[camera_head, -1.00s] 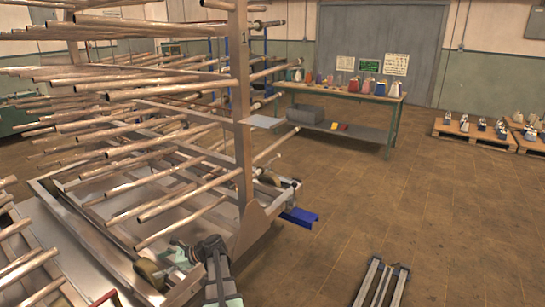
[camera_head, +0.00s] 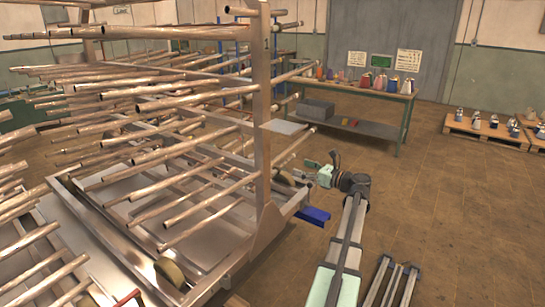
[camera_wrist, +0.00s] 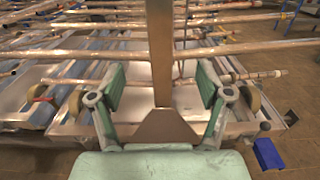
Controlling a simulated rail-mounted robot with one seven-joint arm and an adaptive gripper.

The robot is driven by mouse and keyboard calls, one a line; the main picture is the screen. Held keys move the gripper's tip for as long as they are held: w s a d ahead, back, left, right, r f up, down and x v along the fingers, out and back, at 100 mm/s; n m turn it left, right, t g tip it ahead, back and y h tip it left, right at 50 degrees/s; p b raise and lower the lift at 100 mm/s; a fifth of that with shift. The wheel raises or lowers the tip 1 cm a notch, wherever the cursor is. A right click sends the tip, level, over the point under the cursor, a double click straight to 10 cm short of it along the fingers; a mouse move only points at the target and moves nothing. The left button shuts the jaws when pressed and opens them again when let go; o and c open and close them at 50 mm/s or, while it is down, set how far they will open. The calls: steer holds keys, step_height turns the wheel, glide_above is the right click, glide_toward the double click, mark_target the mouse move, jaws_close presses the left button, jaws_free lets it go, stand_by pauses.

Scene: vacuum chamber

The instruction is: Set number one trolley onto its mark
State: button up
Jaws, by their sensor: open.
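The number one trolley (camera_head: 262,150) is a metal frame carrying many long copper-coloured rods, with a small "1" near the top of its front upright. My gripper (camera_head: 308,170) is open just right of that upright's lower part, pointing left toward it. In the wrist view, my gripper (camera_wrist: 160,78) has its green fingers on either side of the upright (camera_wrist: 160,50) as seen from the wrist. Whether the upright is truly between the fingertips or beyond them I cannot tell. No floor mark can be made out clearly.
Pallets (camera_head: 480,133) lie at the far right. The floor between is open.

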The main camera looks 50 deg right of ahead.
mark_target(267, 156)
steer(key=w+p, duration=0.3)
steer(key=w, duration=1.2)
steer(key=shift+w+a, duration=0.15)
steer(key=shift+w, duration=0.15)
